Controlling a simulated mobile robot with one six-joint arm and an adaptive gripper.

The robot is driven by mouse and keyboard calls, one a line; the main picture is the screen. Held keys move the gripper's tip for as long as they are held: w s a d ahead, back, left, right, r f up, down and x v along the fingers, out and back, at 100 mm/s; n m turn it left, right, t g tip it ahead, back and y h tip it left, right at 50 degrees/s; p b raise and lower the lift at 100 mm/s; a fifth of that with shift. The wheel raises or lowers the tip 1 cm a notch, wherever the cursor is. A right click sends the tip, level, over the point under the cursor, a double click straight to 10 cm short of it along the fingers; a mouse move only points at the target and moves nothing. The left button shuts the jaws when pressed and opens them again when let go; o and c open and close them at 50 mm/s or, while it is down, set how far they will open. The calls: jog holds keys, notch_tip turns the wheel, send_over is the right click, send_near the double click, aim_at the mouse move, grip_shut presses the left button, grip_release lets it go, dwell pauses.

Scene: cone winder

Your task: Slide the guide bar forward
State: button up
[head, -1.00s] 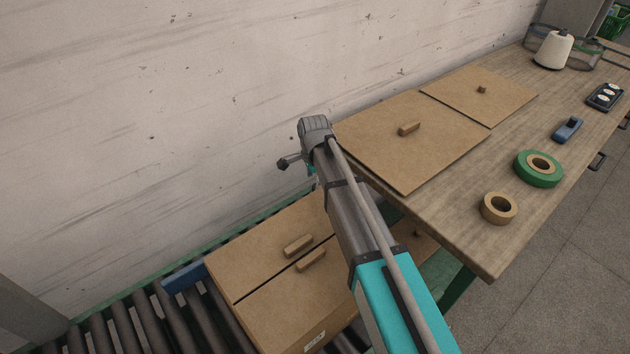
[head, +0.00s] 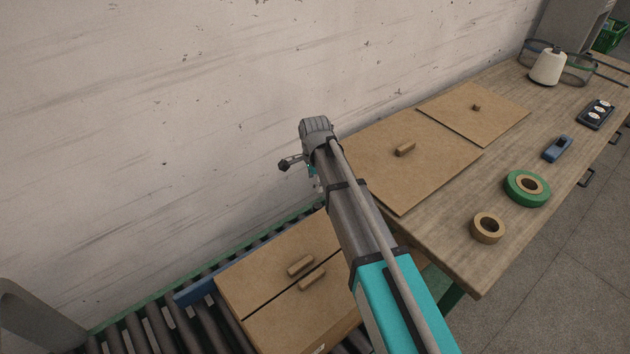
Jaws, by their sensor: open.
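A blue bar (head: 196,288) lies along the far side of the roller conveyor at lower left. It looks like the guide bar, but the cardboard box and the picture's limits leave only part of it visible. My arm rises from the bottom edge to a grey joint near the middle, in front of the wall. A small dark part sticks out left of that joint. My gripper's fingers cannot be made out; the arm appears to hide them. No contact with the bar is visible.
A closed cardboard box (head: 275,280) stands on the conveyor rollers (head: 165,325). The wooden table (head: 440,235) at right holds cardboard panels (head: 415,160), tan tape (head: 487,228), green tape (head: 527,188), a blue tool (head: 558,149), a black button box (head: 596,114) and a white cone (head: 547,67).

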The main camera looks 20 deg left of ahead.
aim_at(317, 206)
jog(key=shift+r+p, duration=1)
jog(key=shift+r, duration=0.35)
jog(key=shift+s+d, duration=0.25)
jog(key=shift+d, duration=0.2)
jog(key=shift+f, duration=0.2)
notch_tip(317, 206, down, 14)
jog(key=b, duration=1.4)
jog(key=shift+r, duration=0.25)
jog(key=shift+c, duration=0.3)
grip_shut()
